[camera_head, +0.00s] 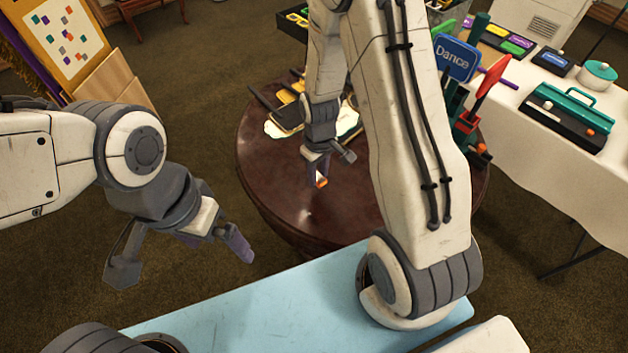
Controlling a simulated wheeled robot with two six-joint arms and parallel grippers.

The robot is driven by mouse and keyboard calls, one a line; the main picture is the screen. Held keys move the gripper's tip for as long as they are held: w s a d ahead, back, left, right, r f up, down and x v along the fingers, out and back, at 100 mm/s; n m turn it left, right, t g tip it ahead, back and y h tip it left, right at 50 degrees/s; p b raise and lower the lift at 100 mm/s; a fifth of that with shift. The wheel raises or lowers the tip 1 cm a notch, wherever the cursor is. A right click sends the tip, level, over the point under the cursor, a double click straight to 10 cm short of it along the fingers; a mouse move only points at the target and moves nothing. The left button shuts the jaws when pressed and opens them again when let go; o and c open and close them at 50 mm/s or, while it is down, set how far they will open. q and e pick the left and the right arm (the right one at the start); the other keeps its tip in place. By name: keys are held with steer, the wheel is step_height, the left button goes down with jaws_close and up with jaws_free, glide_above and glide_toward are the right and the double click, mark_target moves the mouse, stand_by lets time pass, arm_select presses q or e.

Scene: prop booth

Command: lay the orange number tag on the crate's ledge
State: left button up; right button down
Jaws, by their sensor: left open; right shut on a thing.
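The orange number tag (321,182) shows as a small orange piece at the fingertips of my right gripper (321,172). That gripper is shut on it, above the near part of the round dark wooden table (285,195). The tag's face and number are too small to read. My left gripper (181,262) is open and empty, left of the round table over the floor. I cannot tell which container is the task's crate. A dark tray with yellow pieces (288,97) is on the round table, partly hidden by my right arm.
A dark box with coloured tags (293,30) stands behind the round table. A white-clothed table (545,165) at right holds a black-and-teal case (566,117) and a teal-lidded pot (598,76). Paddle signs, one blue reading "Dance" (455,57), stand at the round table's right. Its near top is clear.

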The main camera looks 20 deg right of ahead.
mark_target(314, 190)
steer(key=shift+w+a+f, duration=0.4)
steer(key=shift+w+f, duration=0.05)
steer(key=shift+w, duration=0.1)
steer(key=shift+f, duration=1.95)
steer(key=shift+f, duration=0.15)
steer(key=c, duration=0.5)
jaws_free()
steer(key=shift+c, duration=0.2)
